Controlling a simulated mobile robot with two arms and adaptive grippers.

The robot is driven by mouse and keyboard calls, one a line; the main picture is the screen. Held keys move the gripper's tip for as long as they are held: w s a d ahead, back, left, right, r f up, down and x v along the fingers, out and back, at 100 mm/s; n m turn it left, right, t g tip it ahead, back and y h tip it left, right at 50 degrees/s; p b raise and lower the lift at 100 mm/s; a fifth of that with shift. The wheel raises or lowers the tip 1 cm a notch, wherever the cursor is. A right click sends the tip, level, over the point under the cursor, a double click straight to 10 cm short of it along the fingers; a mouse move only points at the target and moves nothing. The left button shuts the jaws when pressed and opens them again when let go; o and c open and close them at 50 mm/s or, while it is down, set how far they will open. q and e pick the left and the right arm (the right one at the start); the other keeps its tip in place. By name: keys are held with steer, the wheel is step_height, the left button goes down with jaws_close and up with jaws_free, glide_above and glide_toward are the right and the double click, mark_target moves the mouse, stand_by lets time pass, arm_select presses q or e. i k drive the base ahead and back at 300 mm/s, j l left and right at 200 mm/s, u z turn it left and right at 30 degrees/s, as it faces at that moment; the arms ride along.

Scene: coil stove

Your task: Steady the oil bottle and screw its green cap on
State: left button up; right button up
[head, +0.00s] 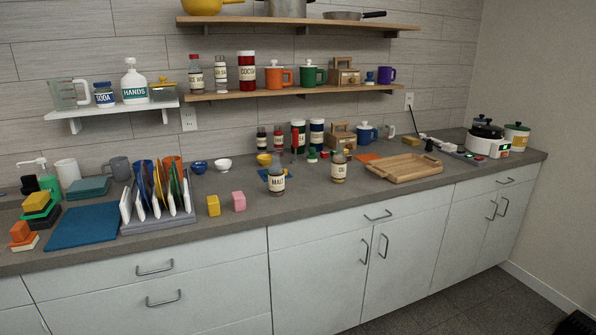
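A glass bottle with a brown lower part and a cream label (338,171), which seems to be the oil bottle, stands upright near the middle of the counter. Its narrow neck shows no green cap on it. A small green object (312,156), which may be the green cap, sits on the counter behind and left of this bottle; it is too small to be sure. A similar bottle labelled MALT (277,181) stands to the left, nearer the front edge. Neither of my grippers is in view.
A wooden tray (405,168) lies right of the oil bottle. Jars (298,136) and a wooden box (342,136) stand behind. A yellow block (213,205), a pink block (238,201) and a dish rack (158,222) are left. The counter in front of the bottle is clear.

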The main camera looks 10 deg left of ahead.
mark_target(338, 169)
steer(key=i+j+z, duration=0.35)
steer(key=i+j, duration=0.2)
steer(key=i, duration=0.3)
steer(key=i+j+z, duration=0.3)
steer(key=i+j, duration=0.45)
steer(key=i, duration=0.1)
